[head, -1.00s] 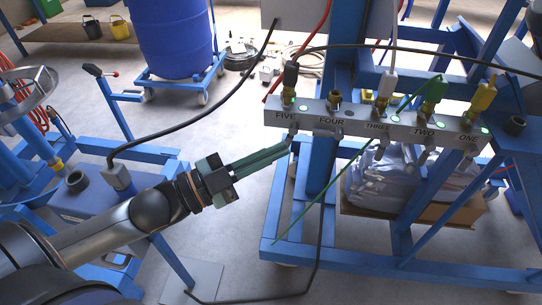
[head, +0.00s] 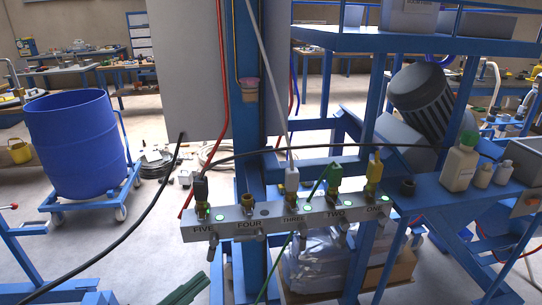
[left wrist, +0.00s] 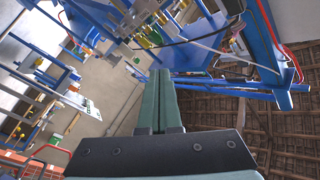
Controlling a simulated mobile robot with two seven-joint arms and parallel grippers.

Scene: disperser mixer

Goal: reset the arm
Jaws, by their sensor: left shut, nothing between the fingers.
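My left gripper (head: 203,277) shows only as green finger ends at the bottom edge of the head view, below the FIVE end of the valve manifold (head: 265,228). Its fingers are closed together with nothing between them. In the left wrist view the two green fingers (left wrist: 160,74) lie side by side, pointing away from the camera, touching nothing that I can see. The rest of my left arm is outside the head view. My right gripper is in neither view.
The manifold carries several labelled valves with hoses on a blue frame. A black hose (head: 125,235) crosses at left. A blue drum (head: 75,145) stands on a wheeled dolly behind. A shelf at right holds bottles (head: 459,165). Open floor lies between drum and frame.

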